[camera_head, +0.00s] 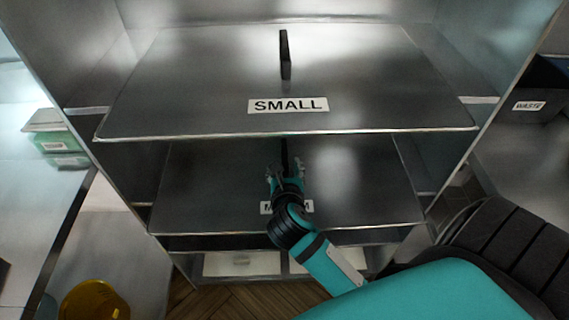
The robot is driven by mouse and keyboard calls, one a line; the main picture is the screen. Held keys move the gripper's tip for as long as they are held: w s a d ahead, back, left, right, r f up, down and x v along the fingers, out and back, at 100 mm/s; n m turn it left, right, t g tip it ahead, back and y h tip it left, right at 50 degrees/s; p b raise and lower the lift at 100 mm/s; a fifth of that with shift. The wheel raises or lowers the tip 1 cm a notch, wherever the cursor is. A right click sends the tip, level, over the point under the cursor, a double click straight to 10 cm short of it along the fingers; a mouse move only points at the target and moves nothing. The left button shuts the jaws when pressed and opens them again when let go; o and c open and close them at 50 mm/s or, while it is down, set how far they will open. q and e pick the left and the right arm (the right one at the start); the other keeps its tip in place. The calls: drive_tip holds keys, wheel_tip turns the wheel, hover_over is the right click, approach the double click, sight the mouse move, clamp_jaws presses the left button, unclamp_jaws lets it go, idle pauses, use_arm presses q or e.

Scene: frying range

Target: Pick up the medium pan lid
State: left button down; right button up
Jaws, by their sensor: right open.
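The medium pan lid (215,192) is a flat metal sheet on the middle level of the rack, under the small lid. Its label is mostly covered by my right gripper. Its dark upright handle (284,150) shows just beyond the fingers. My right gripper (285,170) is open, with its fingers pointing at the handle from the front. I cannot tell whether the fingers are around the handle or short of it. The small lid (200,85), labelled SMALL, lies on the level above with its own black handle (285,55). My left gripper is not in view.
Metal side walls (45,50) bound the rack left and right. The small lid's front edge overhangs the space above my right gripper. A lower shelf (240,263) holds pale items. A yellow round object (95,300) is at lower left, and a WASTE bin (530,105) at right.

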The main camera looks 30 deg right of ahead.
sight(284, 157)
drive_tip(key=shift+w+d+f, duration=0.1)
drive_tip(key=shift+w+d, duration=0.05)
drive_tip(key=shift+w, duration=0.15)
drive_tip(key=shift+w+d+f, duration=0.1)
drive_tip(key=shift+w+d, duration=0.3)
drive_tip(key=shift+w, duration=0.1)
drive_tip(key=x, duration=0.3)
drive_tip(key=shift+w+d, duration=0.2)
drive_tip(key=shift+d, duration=0.05)
drive_tip(key=shift+w+d+f, duration=0.1)
drive_tip(key=shift+w+f, duration=0.1)
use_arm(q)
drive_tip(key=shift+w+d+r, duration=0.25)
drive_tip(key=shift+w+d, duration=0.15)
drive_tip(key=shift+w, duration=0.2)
use_arm(e)
drive_tip(key=shift+c, duration=0.2)
clamp_jaws()
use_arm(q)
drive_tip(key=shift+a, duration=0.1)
use_arm(e)
drive_tip(key=shift+r, duration=0.15)
